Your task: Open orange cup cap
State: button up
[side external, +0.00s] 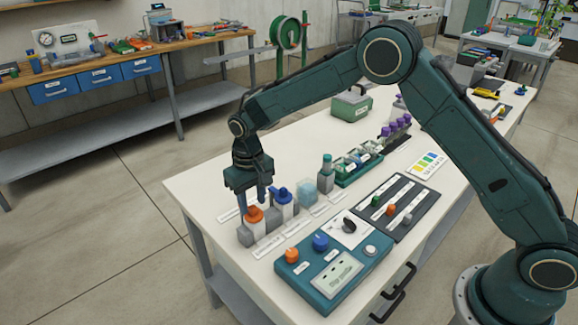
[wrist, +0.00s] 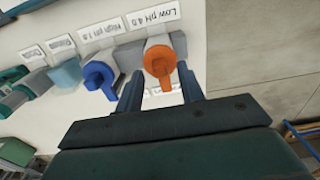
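The orange cup cap (side external: 254,214) sits on a pale cup (side external: 257,229) in a grey holder at the near left corner of the table. In the wrist view the orange cap (wrist: 160,61) is at upper centre, with its spout pointing toward my gripper (wrist: 160,84). My gripper (side external: 256,200) points down over the cup. Its two fingers are apart, one on each side of the cap's spout end in the wrist view.
A blue-capped cup (side external: 284,197) stands close beside, with a clear light-blue block (side external: 307,191) and a green-capped bottle (side external: 326,172) beyond. A teal control panel (side external: 333,272) with knobs and a dark slider panel (side external: 394,207) lie to the right.

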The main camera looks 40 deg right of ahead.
jog(key=shift+f, duration=0.45)
grip_shut()
